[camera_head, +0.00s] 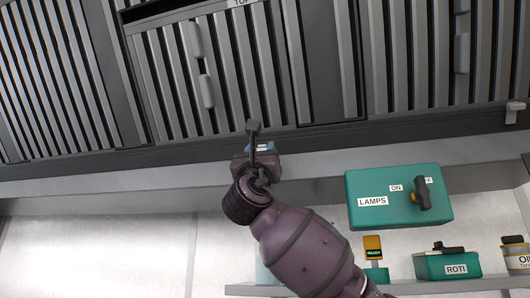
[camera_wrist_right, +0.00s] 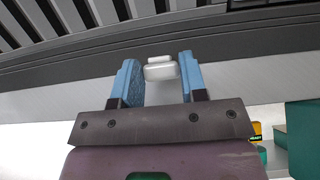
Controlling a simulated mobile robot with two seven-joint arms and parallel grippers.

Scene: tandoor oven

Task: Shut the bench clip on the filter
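The slatted metal filter (camera_head: 180,95) sits in the frame of the hood, with two grey handles (camera_head: 206,90) on its face. A small pale clip (camera_wrist_right: 160,69) shows at the hood's lower edge in the right wrist view. My right gripper (camera_head: 262,147) is at the dark lower rail below the filter, its fingers pointing up. In the right wrist view its blue fingers (camera_wrist_right: 158,68) are apart, one on each side of the clip. I cannot tell whether they touch it. My left gripper is not in view.
A green LAMPS switch box (camera_head: 375,212) stands right of my right arm.

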